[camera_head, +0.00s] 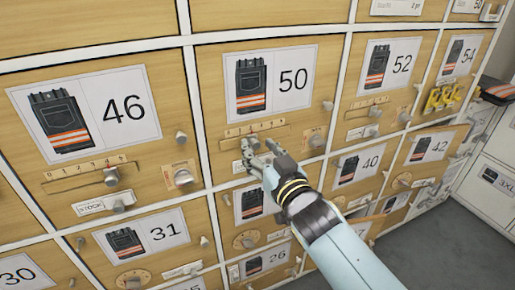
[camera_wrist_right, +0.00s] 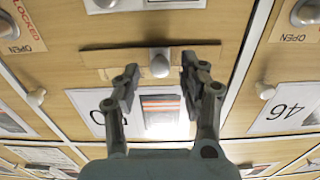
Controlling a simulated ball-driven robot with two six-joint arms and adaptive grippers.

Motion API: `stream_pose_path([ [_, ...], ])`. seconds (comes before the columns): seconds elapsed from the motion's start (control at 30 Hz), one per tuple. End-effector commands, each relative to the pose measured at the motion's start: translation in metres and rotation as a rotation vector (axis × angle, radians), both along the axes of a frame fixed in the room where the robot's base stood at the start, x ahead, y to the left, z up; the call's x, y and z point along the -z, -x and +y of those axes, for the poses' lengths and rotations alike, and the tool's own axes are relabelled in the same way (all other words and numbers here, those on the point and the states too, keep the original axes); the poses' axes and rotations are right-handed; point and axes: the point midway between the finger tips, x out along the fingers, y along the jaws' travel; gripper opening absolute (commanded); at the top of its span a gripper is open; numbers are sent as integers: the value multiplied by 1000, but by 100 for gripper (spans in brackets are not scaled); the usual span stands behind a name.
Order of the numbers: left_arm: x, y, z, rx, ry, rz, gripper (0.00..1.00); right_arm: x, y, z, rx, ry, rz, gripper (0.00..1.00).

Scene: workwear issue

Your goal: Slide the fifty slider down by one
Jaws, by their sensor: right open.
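The fifty drawer has a white label (camera_head: 269,82) with a dark striped garment picture and "50". Its slider strip (camera_head: 240,131) sits just below the label. The slider knob (camera_wrist_right: 160,62) is a small grey stub on that strip (camera_wrist_right: 110,66) in the right wrist view, where the drawer appears upside down. My right gripper (camera_head: 259,147) is open at the strip, and its fingers partly hide the knob in the head view. In the wrist view the right gripper's fingers (camera_wrist_right: 160,76) stand either side of the knob, with gaps. I cannot read the slider's number. My left gripper is out of view.
Drawer 46 (camera_head: 84,115) is on the left with its own slider knob (camera_head: 111,176). Drawer 52 (camera_head: 388,67) and drawer 40 (camera_head: 358,167) are on the right. A lock knob (camera_head: 316,141) stands right of the fifty slider. Grey floor (camera_head: 450,240) is clear at lower right.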

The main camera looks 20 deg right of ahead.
Motion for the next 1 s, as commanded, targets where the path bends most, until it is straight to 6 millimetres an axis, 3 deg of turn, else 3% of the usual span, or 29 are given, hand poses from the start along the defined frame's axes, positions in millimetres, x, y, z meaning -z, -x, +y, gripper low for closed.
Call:
stream_pose_path([
  [0.2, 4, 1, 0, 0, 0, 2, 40, 1, -16, 1, 0, 1, 1, 43],
  [0.47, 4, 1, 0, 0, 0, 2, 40, 0, -17, 1, 0, 1, 1, 42],
  [0.8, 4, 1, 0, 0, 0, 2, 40, 0, -16, 1, 0, 1, 1, 0],
  [1.0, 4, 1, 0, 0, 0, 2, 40, 0, -16, 1, 0, 1, 1, 0],
])
